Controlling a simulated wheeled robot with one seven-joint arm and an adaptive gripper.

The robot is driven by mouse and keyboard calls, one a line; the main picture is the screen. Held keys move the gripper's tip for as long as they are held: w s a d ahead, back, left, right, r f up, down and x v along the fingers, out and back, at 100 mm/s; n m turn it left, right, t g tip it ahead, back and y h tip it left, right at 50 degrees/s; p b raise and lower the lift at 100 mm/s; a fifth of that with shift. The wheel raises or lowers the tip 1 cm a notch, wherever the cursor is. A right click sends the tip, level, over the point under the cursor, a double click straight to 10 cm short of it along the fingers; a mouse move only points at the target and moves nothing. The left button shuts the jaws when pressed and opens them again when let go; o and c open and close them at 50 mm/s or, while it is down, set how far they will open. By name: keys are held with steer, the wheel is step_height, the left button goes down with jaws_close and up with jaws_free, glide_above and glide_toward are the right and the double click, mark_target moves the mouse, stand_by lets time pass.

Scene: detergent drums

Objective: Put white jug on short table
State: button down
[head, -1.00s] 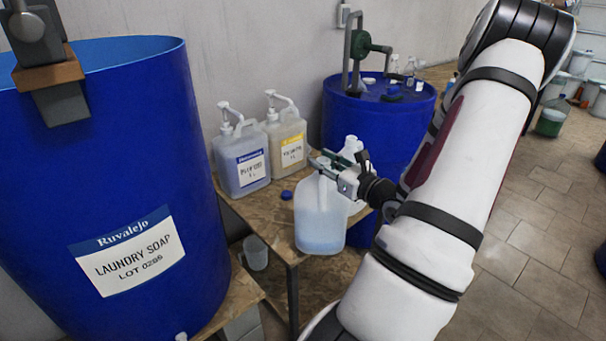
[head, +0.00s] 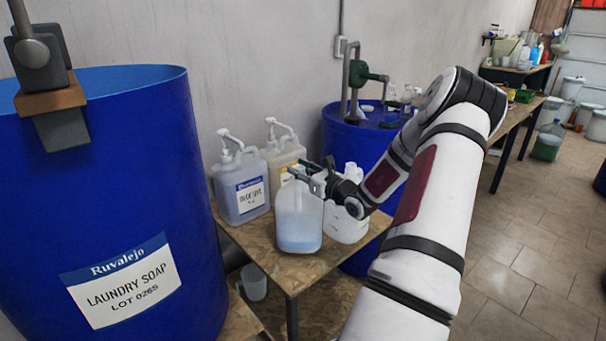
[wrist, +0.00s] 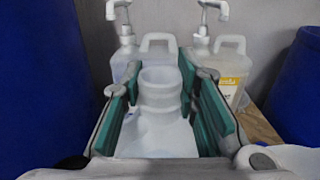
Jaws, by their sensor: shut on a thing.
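My gripper (head: 308,175) is shut on a translucent white jug (head: 299,222) with pale blue liquid in its lower part. The jug is upright, over the front part of the short wooden table (head: 262,250); I cannot tell if its base touches the top. In the wrist view, the jug's neck (wrist: 160,95) stands between the green finger pads of my gripper (wrist: 157,75). A second white jug (head: 346,222) stands on the table just right of the held one, partly hidden by my arm.
Two pump bottles, one blue-labelled (head: 240,187) and one yellow-labelled (head: 284,155), stand at the table's back. A blue laundry soap drum (head: 110,190) is close on the left; another blue drum (head: 345,140) is behind right. A clear cup (head: 254,283) sits below the table.

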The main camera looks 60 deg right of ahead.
steer(key=shift+f, duration=1.6)
steer(key=shift+f+b, duration=0.15)
steer(key=shift+b, duration=0.15)
steer(key=c, duration=1.2)
jaws_free()
steer(key=shift+f, duration=0.1)
steer(key=shift+c, duration=0.2)
